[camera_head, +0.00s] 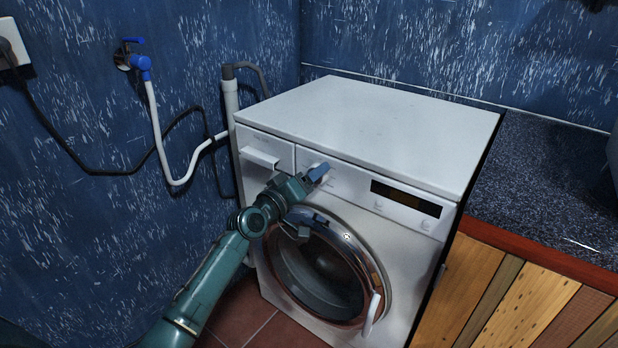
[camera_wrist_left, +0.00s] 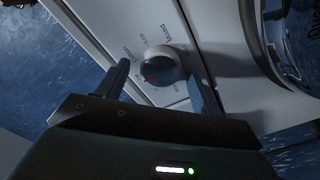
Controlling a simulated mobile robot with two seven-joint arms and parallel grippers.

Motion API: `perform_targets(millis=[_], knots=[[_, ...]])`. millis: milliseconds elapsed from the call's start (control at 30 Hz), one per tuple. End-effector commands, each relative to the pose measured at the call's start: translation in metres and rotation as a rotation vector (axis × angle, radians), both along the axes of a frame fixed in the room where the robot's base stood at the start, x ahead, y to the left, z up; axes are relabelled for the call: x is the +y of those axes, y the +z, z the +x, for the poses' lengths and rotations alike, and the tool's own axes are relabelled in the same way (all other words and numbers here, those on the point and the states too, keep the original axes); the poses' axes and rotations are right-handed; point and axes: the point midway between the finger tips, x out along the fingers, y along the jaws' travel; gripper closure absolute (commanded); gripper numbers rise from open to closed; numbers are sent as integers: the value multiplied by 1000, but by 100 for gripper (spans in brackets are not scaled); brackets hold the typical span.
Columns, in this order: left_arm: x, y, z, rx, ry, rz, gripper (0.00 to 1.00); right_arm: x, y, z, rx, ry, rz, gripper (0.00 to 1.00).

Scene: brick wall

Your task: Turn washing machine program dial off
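The white washing machine (camera_head: 375,130) stands against the blue wall in the head view. Its round program dial (camera_wrist_left: 160,64) shows in the left wrist view, with printed words around it and a small orange mark on its lower-left side. My left gripper (camera_head: 316,173) is at the control panel and hides the dial in the head view. In the left wrist view my left gripper (camera_wrist_left: 158,75) is open, one finger on each side of the dial. The right finger is close to the dial and a gap shows at the left finger; contact is unclear. My right gripper is out of view.
A speckled counter (camera_head: 545,185) adjoins the machine on the right.

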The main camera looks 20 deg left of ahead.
Motion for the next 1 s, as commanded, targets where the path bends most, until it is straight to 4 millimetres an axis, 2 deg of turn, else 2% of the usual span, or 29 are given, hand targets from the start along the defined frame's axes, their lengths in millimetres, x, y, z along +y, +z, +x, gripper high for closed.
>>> perform_targets(millis=[233,367,800,1000], knots=[[1,0,-2,-1,1,2,33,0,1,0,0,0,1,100],[5,1,-13,0,1,2,33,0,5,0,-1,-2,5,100],[36,0,-100,2,0,4,33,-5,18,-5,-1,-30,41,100],[44,0,-120,-1,0,2,33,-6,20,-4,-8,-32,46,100]])
